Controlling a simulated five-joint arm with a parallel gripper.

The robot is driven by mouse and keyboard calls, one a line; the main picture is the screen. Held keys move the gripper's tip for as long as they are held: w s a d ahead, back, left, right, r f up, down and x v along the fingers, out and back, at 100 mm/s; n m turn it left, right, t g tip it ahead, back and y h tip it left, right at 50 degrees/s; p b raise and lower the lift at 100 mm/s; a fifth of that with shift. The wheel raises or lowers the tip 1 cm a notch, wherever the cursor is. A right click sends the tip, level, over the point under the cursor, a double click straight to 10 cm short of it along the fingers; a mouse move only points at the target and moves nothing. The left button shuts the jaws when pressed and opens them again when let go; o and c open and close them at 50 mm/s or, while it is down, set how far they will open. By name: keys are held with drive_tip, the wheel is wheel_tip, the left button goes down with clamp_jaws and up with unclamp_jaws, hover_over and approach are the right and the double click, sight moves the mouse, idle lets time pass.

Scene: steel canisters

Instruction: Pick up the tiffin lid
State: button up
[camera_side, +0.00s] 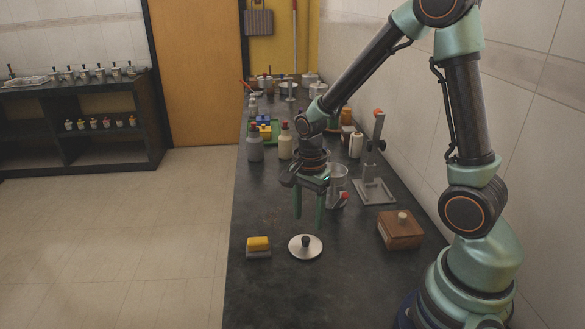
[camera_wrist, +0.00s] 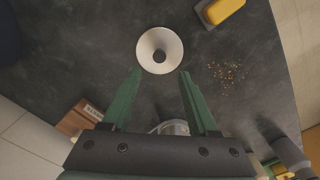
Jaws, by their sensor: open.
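The tiffin lid (camera_side: 305,251) is a round, pale metal disc with a dark knob, lying flat on the dark counter. In the wrist view the lid (camera_wrist: 150,50) is near the top centre, just beyond my fingertips, with its dark knob in the middle. My gripper (camera_side: 309,222) is open and empty, its two green fingers pointing down above the counter, behind the lid in the side view. The wrist view shows the fingers (camera_wrist: 161,73) spread apart with the lid not between them.
A yellow-topped sponge block (camera_side: 258,246) lies left of the lid. A wooden box (camera_side: 400,230) with a pale knob stands to the right. Bottles (camera_side: 286,142), a clear beaker (camera_side: 337,180) and a stand (camera_side: 375,190) are farther back. Reddish crumbs (camera_wrist: 227,75) lie on the counter.

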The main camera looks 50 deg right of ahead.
sight(306, 239)
drive_tip(key=shift+s+a+f, duration=0.1)
drive_tip(key=shift+a+f, duration=0.1)
drive_tip(key=shift+f, duration=1.25)
drive_tip(key=shift+a+f, duration=0.2)
drive_tip(key=shift+f, duration=1.25)
clamp_jaws()
